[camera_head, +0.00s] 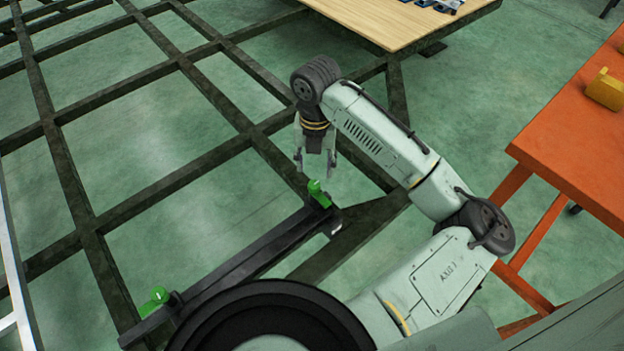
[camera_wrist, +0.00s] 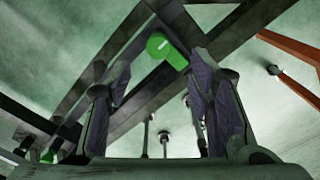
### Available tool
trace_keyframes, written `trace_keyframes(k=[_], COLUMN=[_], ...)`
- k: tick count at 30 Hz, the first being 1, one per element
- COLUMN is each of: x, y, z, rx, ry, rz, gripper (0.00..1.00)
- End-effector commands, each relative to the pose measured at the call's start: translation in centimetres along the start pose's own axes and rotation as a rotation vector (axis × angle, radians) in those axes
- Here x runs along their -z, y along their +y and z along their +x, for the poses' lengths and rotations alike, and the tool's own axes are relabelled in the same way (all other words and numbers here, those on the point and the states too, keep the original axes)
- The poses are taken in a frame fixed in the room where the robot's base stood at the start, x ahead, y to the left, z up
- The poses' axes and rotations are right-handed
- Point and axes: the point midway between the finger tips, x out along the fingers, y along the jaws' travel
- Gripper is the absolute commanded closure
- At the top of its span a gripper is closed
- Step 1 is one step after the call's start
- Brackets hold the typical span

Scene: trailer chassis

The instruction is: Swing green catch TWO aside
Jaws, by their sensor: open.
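Two green catches sit at the two ends of a dark bar on the chassis frame. One green catch (camera_head: 319,193) is at the bar's far right end, just below my gripper. The other green catch (camera_head: 155,299) is at the near left end. No number is readable on either. My gripper (camera_head: 315,165) points down, open and empty, a little above the far catch and apart from it. In the wrist view the far catch (camera_wrist: 166,50) shows beyond and between my open fingers (camera_wrist: 160,95). The other catch (camera_wrist: 48,156) shows small at the lower left.
The dark bar (camera_head: 245,262) lies across the frame beams (camera_head: 165,195), with open gaps to the green floor. A wooden board (camera_head: 400,22) is at the back. An orange table (camera_head: 575,135) with a yellow object (camera_head: 605,90) stands at the right.

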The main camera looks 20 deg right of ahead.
Motion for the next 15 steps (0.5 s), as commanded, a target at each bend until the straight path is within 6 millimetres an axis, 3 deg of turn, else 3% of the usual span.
trace_keyframes(k=[9,15], x=[0.0,-0.1], y=[0.1,0.1], z=[5.8,7.4], rx=[-0.001,-0.001], ry=[0.001,-0.002], rz=[0.001,0.001], gripper=[0.52,0.52])
